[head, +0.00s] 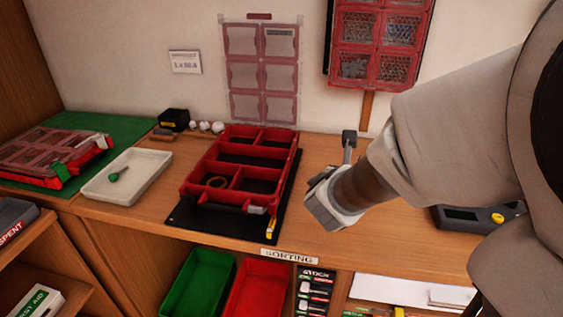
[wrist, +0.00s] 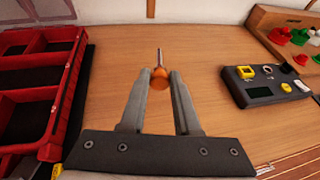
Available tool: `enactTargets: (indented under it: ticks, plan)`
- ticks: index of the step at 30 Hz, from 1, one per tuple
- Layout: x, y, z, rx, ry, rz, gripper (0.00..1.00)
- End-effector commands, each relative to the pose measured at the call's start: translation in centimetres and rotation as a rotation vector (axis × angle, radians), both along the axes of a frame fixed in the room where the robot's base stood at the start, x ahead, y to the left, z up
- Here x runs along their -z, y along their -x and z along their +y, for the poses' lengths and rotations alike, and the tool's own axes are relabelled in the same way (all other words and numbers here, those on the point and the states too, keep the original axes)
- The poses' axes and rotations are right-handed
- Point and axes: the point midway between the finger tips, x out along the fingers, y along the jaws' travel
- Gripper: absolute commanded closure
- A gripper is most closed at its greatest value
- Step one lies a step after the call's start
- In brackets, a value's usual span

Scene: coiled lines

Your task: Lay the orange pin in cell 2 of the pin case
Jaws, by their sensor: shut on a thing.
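The orange pin (wrist: 160,77) is held between the two fingertips of my gripper (wrist: 160,80) in the wrist view. Its round orange end is near the fingers and a thin metal shaft points away. The pin is above bare wood. The red pin case (head: 187,187) lies open on a dark mat in the head view, divided into several cells. It also shows at the left of the wrist view (wrist: 77,75), to the left of my gripper and apart from it. No cell numbers are readable. In the head view the pin is hidden.
A white tray (head: 95,190) with a green piece (head: 116,173) stands left of the case. A grey device with a yellow button (head: 497,218) is at right. A closed red case (head: 50,160) is far left. Bare wood lies between case and device.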

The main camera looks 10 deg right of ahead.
Motion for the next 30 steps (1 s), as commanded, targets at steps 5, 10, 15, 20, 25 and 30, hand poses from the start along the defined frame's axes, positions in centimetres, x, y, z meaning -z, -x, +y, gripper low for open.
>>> enactTargets:
  ticks: [5, 10, 15, 20, 25, 30]
  plan:
    - [2.0, 1.3, -1.4, 0.042, 0.000, -0.002, 1.00]
    - [2.1, 1.6, -1.9, 0.057, 0.001, 0.002, 1.00]
    - [2.3, 0.6, -1.8, 0.059, 0.005, 0.009, 1.00]
    - [3.1, -0.5, -1.5, 0.056, 0.003, 0.008, 1.00]
    - [5.4, -3.3, -1.0, 0.054, 0.001, 0.003, 1.00]
    - [7.1, -6.3, -0.5, 0.055, 0.001, 0.002, 1.00]
